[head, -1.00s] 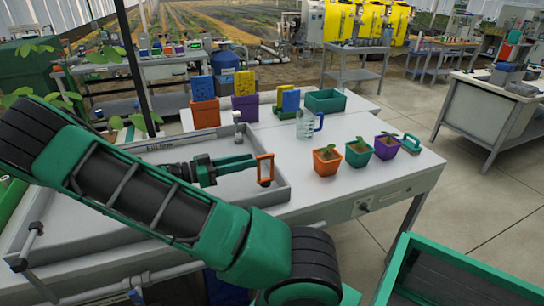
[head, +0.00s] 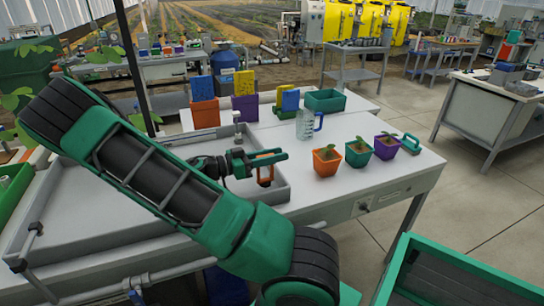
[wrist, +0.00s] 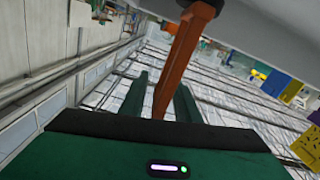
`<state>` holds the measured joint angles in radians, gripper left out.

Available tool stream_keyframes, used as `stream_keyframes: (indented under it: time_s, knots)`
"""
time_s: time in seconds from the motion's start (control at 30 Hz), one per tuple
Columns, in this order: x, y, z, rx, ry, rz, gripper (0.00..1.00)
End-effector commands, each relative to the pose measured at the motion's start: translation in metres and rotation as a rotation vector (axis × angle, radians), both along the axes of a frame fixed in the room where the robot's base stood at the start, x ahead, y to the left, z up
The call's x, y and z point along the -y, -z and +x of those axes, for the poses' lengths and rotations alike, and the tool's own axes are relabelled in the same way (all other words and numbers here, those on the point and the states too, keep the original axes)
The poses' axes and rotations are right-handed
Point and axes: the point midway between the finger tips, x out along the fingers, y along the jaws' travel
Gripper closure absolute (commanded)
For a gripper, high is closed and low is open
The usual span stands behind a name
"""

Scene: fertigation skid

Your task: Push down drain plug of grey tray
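The grey tray (head: 80,222) is a wide shallow basin set in the left part of the bench. An orange upright handle (head: 266,176), seemingly the drain plug's, stands at the tray's right end. Its lower end looks dark; how far down it sits is unclear. My gripper (head: 272,158) reaches in from the left at the handle's upper part and hides some of it. In the wrist view the orange bar (wrist: 181,62) runs between the two green fingers (wrist: 162,98). The fingers are apart, with gaps visible beside the bar.
Three potted seedlings in orange (head: 326,165), green (head: 358,156) and purple (head: 387,149) pots stand right of the tray. A clear jug (head: 305,126) stands behind them. Coloured bins and a green box (head: 326,102) line the back. A pipe fitting (head: 238,122) rises near the tray's far edge.

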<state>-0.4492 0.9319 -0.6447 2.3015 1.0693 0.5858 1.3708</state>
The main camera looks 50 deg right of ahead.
Motion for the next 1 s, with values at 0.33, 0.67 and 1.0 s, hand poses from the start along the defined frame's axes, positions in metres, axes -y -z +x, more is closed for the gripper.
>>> stream_keyframes:
  time_s: [0.33,0.67,1.0]
  knots:
    - [0.0,0.0,0.0,0.0,0.0,0.0,1.0]
    - [0.0,0.031,0.0,-0.004,0.0,0.0,1.0]
    - [-0.001,0.037,0.0,-0.002,0.0,0.006,0.76]
